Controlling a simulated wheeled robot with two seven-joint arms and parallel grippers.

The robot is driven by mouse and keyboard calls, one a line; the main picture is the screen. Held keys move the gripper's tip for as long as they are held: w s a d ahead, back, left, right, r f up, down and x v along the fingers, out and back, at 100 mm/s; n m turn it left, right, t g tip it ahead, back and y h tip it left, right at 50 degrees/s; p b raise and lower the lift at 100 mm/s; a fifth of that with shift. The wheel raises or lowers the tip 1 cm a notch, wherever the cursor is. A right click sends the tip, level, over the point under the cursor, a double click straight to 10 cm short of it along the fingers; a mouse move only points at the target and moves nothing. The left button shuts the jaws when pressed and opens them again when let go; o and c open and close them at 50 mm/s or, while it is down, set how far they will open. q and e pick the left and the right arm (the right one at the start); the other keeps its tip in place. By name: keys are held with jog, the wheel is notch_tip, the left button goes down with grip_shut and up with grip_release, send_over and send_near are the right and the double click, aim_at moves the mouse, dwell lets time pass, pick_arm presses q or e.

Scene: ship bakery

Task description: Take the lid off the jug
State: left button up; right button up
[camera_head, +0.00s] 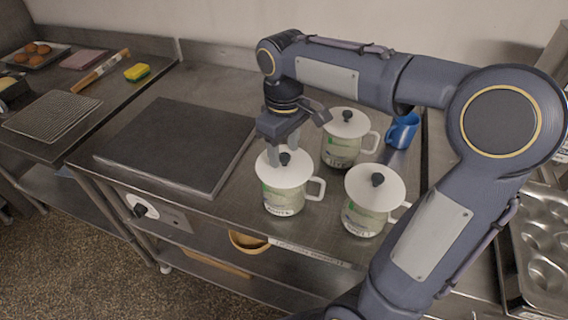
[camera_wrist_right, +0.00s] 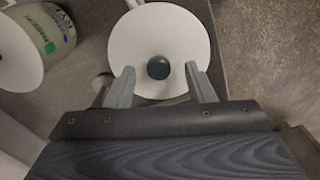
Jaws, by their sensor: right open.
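Three glass jugs with green labels, white handles and white lids stand on the steel table. My right gripper (camera_head: 284,146) is over the front-left jug (camera_head: 284,198), pointing down. Its fingers are open on either side of the dark knob (camera_head: 285,158) of that jug's white lid (camera_head: 272,176). The lid (camera_wrist_right: 150,30) sits on the jug. The back jug (camera_head: 341,152) and the front-right jug (camera_head: 362,219) also have lids on. My left gripper is not in view.
A dark flat plate (camera_head: 175,145) lies left of the jugs. A muffin tin (camera_head: 540,240) is at the far right. A wire rack (camera_head: 52,115) and a yellow sponge (camera_head: 137,72) are on the left counter.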

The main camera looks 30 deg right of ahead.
jog(key=shift+d+f, duration=0.15)
jog(key=shift+f, duration=0.4)
jog(key=c, duration=1.1)
jog(key=shift+o, duration=0.2)
jog(key=shift+r, duration=0.15)
